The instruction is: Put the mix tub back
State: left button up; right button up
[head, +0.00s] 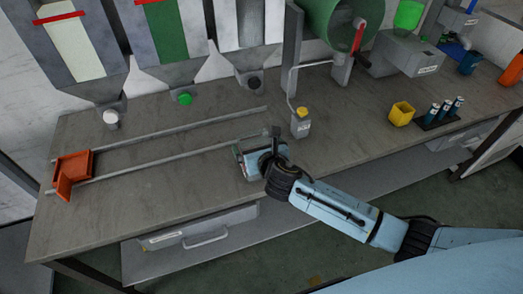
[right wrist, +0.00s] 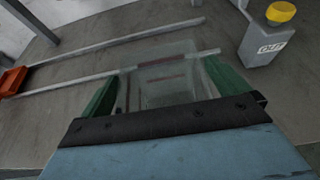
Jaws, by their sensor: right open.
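The mix tub (right wrist: 160,78) looks like a clear, see-through box with dark red marks. In the right wrist view it stands between the two green fingers of my right gripper (right wrist: 158,95). The fingers are open, one on each side of it; I cannot tell whether either touches it. In the head view my right gripper (head: 242,158) is low over the bench, by the right end of the front rail, and mostly hides the tub. My left gripper is not in view.
A grey post with a yellow button (head: 301,122) stands right of the gripper. A yellow cup (head: 401,113) and a tube rack (head: 440,121) are further right. Hoppers (head: 172,45) line the back.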

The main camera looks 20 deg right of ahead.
jog(key=p+v, duration=0.1)
jog(key=v, duration=1.1)
jog(key=shift+p, duration=0.4)
jog(key=s+d+f+m+g, duration=0.1)
jog(key=s+f+m+g, duration=0.15)
jog(key=f+m, duration=0.55)
jog(key=s+d+f+m+g, duration=0.1)
jog(key=s+d+f+m, duration=0.15)
jog(key=f+m, duration=0.55)
jog(key=s+f+m+g, duration=0.2)
jog(key=s+f+m, duration=0.1)
jog(key=f+m, duration=0.5)
jog(key=s+d+f+m+g, duration=0.2)
jog(key=s+f, duration=0.4)
jog(key=s, duration=0.4)
jog(key=s+d+f+m+g, duration=0.1)
jog(key=s+f+m, duration=0.3)
jog(key=s, duration=0.6)
jog(key=s+d+f+m+g, duration=0.2)
jog(key=s+f+m+g, duration=0.2)
jog(key=s+f, duration=0.4)
jog(key=s, duration=0.3)
jog(key=shift+d+f, duration=0.3)
jog(key=shift+d, duration=0.05)
